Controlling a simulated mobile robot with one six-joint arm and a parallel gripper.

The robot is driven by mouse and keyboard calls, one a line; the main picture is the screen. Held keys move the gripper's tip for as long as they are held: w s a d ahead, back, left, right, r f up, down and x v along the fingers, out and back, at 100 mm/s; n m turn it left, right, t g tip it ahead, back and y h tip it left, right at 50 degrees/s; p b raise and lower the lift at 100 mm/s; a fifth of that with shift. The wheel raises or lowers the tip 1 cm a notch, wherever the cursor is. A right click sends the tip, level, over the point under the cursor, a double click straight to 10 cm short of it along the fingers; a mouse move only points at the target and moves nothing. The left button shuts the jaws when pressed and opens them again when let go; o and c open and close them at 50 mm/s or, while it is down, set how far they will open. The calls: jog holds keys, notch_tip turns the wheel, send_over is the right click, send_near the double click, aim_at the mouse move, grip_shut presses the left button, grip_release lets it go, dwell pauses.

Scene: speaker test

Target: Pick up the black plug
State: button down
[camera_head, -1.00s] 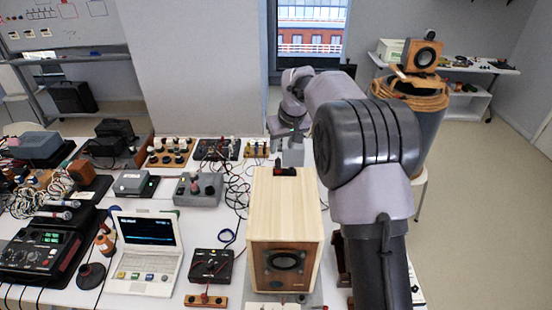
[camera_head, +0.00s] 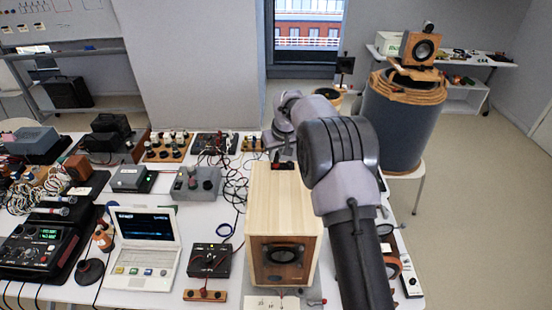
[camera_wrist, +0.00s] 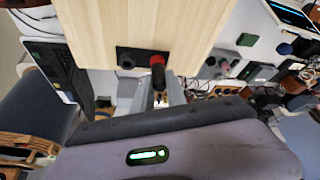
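The wooden speaker box (camera_head: 262,205) stands on the table, with a dark terminal plate (camera_wrist: 142,54) at its back. In the wrist view, a black round terminal or plug (camera_wrist: 126,61) sits at the plate's left. Beside it is a red post or plug (camera_wrist: 158,66) with a dark end pointing toward my gripper. I cannot tell which dark part is the black plug. My gripper (camera_wrist: 160,92) has its two fingers apart, just below the red piece and roughly in line with it; contact is unclear. In the head view, my gripper is near the box's back edge, largely hidden by the box and arm.
A laptop (camera_head: 145,240), a black box (camera_head: 208,261) and a grey knob box (camera_head: 197,184) stand left of the speaker. Loose cables (camera_head: 235,185) lie between them. A tall drum (camera_head: 400,120) with coiled cable stands at the right.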

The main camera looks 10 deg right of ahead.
jog(key=shift+r, duration=0.15)
jog(key=shift+r, duration=0.35)
notch_tip(320, 180, up, 2)
jog(key=shift+r, duration=0.25)
jog(key=s+r+b, duration=0.1)
jog(key=s+b, duration=0.1)
jog(key=s, duration=1.4)
jog(key=shift+d+r, duration=0.25)
jog(key=shift+d, duration=0.15)
notch_tip(320, 180, up, 4)
jog(key=shift+f+p, duration=0.1)
jog(key=shift+p, duration=1.1)
